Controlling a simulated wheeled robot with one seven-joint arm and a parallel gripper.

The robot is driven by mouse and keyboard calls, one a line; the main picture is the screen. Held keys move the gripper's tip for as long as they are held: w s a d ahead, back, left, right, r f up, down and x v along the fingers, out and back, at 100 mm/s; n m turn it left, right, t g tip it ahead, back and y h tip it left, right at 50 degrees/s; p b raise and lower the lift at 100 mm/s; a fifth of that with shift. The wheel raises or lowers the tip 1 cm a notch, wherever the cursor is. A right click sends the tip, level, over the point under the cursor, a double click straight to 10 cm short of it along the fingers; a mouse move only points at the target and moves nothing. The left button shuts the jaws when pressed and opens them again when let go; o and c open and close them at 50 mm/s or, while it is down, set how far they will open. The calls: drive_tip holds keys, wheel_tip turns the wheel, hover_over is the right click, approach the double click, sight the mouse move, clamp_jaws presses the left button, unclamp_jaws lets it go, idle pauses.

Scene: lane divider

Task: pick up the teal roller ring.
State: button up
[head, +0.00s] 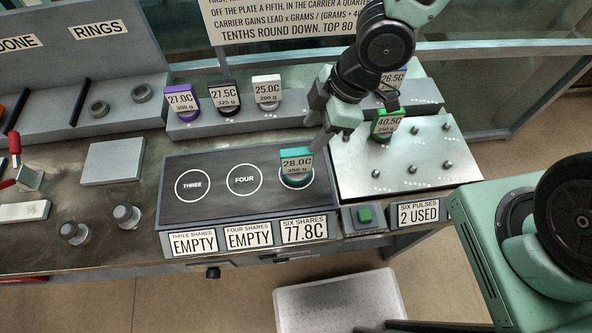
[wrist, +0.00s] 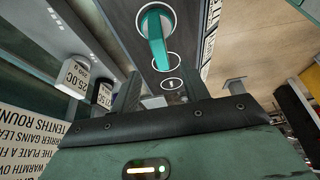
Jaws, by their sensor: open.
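The teal roller ring (head: 296,161) stands on the right-hand circle of the dark three-circle plate (head: 215,165) in the head view. It bears a tag reading 28.0C, 350 g. In the wrist view the teal ring (wrist: 156,37) shows beyond my fingers, inside a white circle. My gripper (head: 326,117) is open and empty, above and a little behind the teal ring, apart from it. In the wrist view the two fingers of my gripper (wrist: 160,86) stand spread. The ring's lower part is partly hidden by its tag.
Purple (head: 183,103), black (head: 225,97) and white (head: 267,89) tagged pieces stand on a ledge behind the plate. A green tagged piece (head: 386,124) stands on the studded metal plate (head: 425,170) at right. Circles THREE and FOUR are empty. A green button (head: 365,215) sits in front.

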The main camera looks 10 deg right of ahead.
sight(293, 158)
drive_tip(key=b+x, duration=0.1)
drive_tip(key=x, duration=0.4)
drive_tip(key=shift+a+f, duration=0.1)
drive_tip(key=shift+f, duration=0.25)
drive_tip(key=shift+p+x, duration=0.35)
drive_tip(key=shift+x, duration=2.3)
clamp_jaws()
